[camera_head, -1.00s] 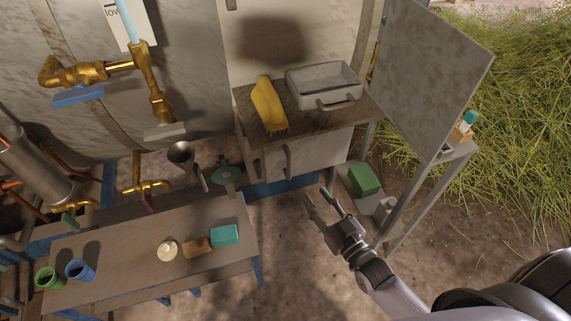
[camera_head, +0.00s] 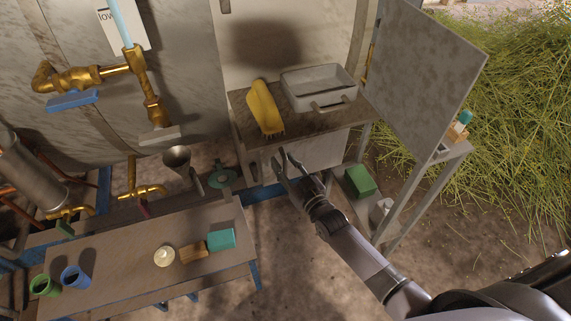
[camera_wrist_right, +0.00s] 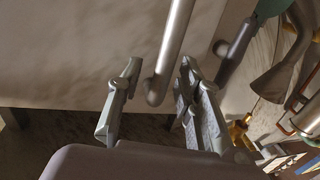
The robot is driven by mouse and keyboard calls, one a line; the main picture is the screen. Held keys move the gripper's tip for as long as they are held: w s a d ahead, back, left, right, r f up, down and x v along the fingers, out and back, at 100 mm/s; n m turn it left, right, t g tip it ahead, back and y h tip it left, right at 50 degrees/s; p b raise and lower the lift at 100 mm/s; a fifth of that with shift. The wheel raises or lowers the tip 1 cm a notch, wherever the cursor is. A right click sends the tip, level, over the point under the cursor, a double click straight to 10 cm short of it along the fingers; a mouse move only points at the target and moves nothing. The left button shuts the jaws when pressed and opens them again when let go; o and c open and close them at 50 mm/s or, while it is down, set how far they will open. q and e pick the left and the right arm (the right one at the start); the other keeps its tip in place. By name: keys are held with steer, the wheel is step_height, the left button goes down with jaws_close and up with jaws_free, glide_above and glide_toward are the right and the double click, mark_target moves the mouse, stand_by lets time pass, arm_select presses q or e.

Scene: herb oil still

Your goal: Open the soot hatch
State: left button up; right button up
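The soot hatch (camera_head: 322,149) is the pale front panel below the dark shelf in the head view, and it looks shut. Its bar handle is largely hidden by my right gripper there. In the right wrist view the pale panel (camera_wrist_right: 80,55) fills the upper left, and the round grey handle (camera_wrist_right: 173,50) comes down with its lower end between my fingers. My right gripper (camera_head: 281,156) is open at the handle, a finger on either side (camera_wrist_right: 157,98). A gap shows between the handle and each finger. My left gripper is not in view.
A yellow dustpan-like tool (camera_head: 264,108) and a grey metal tray (camera_head: 318,88) sit on the shelf above. A raised metal panel (camera_head: 424,80) and frame stand at right, with a green box (camera_head: 359,181) below. A low table (camera_head: 140,262) with cups stands at left.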

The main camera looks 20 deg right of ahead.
steer(key=shift+c, duration=0.4)
jaws_close()
stand_by(0.4)
